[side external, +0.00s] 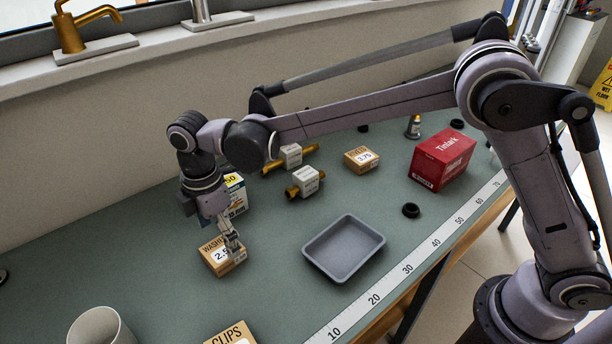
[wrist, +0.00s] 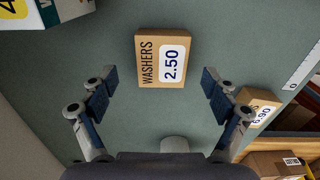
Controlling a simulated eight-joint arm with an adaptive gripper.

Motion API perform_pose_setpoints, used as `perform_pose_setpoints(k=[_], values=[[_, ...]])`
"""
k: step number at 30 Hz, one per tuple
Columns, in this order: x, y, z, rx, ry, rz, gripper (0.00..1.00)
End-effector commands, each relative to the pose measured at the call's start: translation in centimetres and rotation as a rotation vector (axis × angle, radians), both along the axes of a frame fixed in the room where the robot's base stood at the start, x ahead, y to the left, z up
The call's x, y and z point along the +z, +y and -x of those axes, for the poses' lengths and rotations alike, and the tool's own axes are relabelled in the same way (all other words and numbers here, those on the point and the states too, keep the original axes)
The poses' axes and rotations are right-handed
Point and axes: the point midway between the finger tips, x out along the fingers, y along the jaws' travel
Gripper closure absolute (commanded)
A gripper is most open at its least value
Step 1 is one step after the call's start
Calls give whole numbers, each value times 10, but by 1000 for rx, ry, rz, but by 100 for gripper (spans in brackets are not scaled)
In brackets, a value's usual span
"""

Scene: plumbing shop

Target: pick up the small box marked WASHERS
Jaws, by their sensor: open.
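The small tan box marked WASHERS (side external: 221,256) lies on the green bench, with a white label reading 2.50. In the wrist view the WASHERS box (wrist: 148,75) is centred ahead of the fingertips, in line with the gap between them. My gripper (side external: 229,240) is over the box in the side view and hides part of it. In the wrist view my gripper (wrist: 158,90) is open, with its two fingers wide apart and nothing between them. I cannot tell whether a finger touches the box.
A grey tray (side external: 344,249) is right of the box. A blue, yellow and white box (side external: 236,197) stands close behind it. A CLIPS box (side external: 231,332) and a white cup (side external: 98,327) are near the front. A red box (side external: 442,160) stands farther right.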

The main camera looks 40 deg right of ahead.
Motion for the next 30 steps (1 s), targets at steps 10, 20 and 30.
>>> perform_pose_setpoints(k=[10,20,30], values=[[-41,1,3,0,-1,0,13],[-43,1,3,-1,0,0,33],[-42,1,3,0,0,0,73]])
